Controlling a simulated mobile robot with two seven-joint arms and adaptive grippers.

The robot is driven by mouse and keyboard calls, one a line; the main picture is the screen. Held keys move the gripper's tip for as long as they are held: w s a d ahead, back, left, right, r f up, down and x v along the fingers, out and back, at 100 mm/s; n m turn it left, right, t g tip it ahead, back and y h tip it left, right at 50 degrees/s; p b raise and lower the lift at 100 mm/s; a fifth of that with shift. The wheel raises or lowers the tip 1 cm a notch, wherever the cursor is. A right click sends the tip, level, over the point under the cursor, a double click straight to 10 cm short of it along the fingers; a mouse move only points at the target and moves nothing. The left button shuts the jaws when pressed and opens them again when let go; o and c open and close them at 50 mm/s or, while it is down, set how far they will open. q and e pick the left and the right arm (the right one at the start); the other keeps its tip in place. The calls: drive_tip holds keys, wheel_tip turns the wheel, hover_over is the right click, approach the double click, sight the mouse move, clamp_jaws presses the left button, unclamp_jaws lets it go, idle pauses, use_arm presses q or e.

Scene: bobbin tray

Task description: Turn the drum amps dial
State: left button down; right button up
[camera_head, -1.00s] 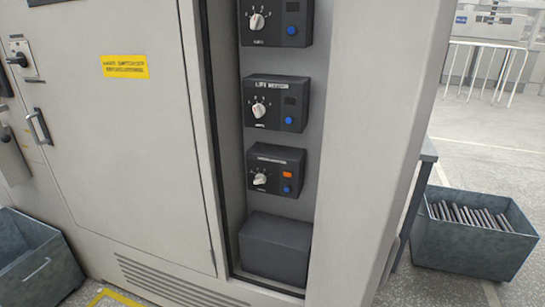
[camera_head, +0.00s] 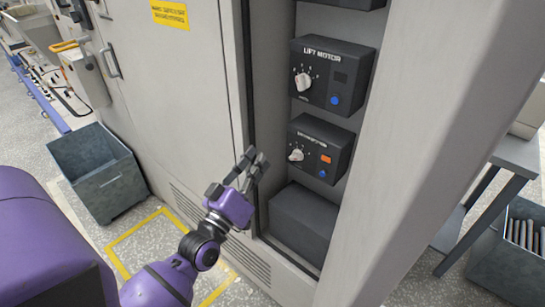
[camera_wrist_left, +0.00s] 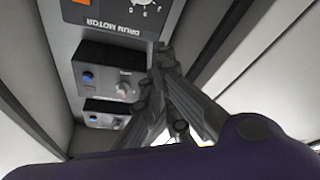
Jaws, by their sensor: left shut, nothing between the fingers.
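The lower control box (camera_head: 321,146) has a white pointer dial (camera_head: 296,155), an orange button and a blue button. Its label is blurred in the head view but reads DRUM MOTOR, upside down, in the left wrist view (camera_wrist_left: 88,38). There its dial is mostly cut off at the top edge. My left gripper (camera_head: 254,160) is shut and empty, left of the dial and apart from it. In the left wrist view its fingertips (camera_wrist_left: 160,52) are close to the drum box's face; contact cannot be told. My right gripper is not in view.
The LIFT MOTOR box (camera_head: 332,73) with its white dial (camera_head: 303,82) sits above. A plain dark box (camera_head: 303,222) sits below. The cabinet door (camera_head: 180,90) and right side panel (camera_head: 430,120) flank the recess. A grey bin (camera_head: 100,172) stands on the left floor.

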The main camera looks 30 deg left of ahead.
sight(295, 157)
use_arm(q)
drive_tip(key=w, duration=0.5)
drive_tip(key=w+d, duration=0.1)
drive_tip(key=w, duration=0.2)
drive_tip(key=shift+w+p, duration=0.1)
drive_tip(key=shift+p, duration=0.3)
drive_tip(key=shift+d+f, duration=0.4)
drive_tip(key=shift+f, duration=0.1)
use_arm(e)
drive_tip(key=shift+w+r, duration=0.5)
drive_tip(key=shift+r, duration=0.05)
use_arm(q)
drive_tip(key=shift+f, duration=0.1)
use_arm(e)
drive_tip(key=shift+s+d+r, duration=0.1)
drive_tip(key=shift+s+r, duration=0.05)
